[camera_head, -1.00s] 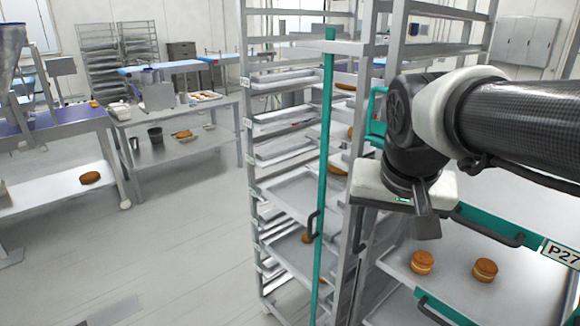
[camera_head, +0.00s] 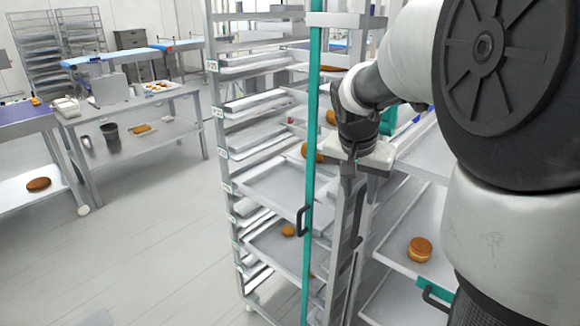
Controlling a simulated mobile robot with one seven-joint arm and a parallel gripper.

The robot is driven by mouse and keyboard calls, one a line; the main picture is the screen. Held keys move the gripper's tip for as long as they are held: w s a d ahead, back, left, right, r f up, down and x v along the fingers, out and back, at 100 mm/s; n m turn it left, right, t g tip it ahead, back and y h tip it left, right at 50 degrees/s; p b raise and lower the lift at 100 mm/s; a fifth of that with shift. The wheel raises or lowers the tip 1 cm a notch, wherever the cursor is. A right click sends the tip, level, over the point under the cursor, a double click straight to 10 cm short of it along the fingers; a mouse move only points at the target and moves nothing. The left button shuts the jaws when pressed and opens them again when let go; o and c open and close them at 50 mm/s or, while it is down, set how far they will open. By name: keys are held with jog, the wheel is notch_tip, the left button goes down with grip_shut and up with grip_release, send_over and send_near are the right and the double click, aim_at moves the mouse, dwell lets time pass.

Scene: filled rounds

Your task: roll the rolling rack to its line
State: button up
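The rolling rack (camera_head: 222,150) is a tall metal frame in the middle of the head view, loaded with trays at many levels. A green upright bar (camera_head: 313,120) with a black handle (camera_head: 302,222) runs down its near side. My gripper (camera_head: 352,172) hangs just right of the green bar, in front of the rack's right-hand uprights. I cannot tell whether it touches them. Its fingers are small and partly merged with the frame behind, so their opening is unclear. No floor line is clearly visible.
A second set of trays with green fronts stands at the right; one holds a filled round (camera_head: 420,249). A steel table (camera_head: 140,145) and a table with a purple top (camera_head: 25,117) stand at the left. The pale floor (camera_head: 150,240) left of the rack is clear.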

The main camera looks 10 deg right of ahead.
aim_at(359, 214)
jog(key=x, duration=1)
jog(key=shift+w+d+f, duration=0.1)
jog(key=shift+d+f, duration=0.05)
jog(key=shift+f, duration=0.1)
grip_shut()
jog(key=shift+r, duration=0.1)
dwell(0.8)
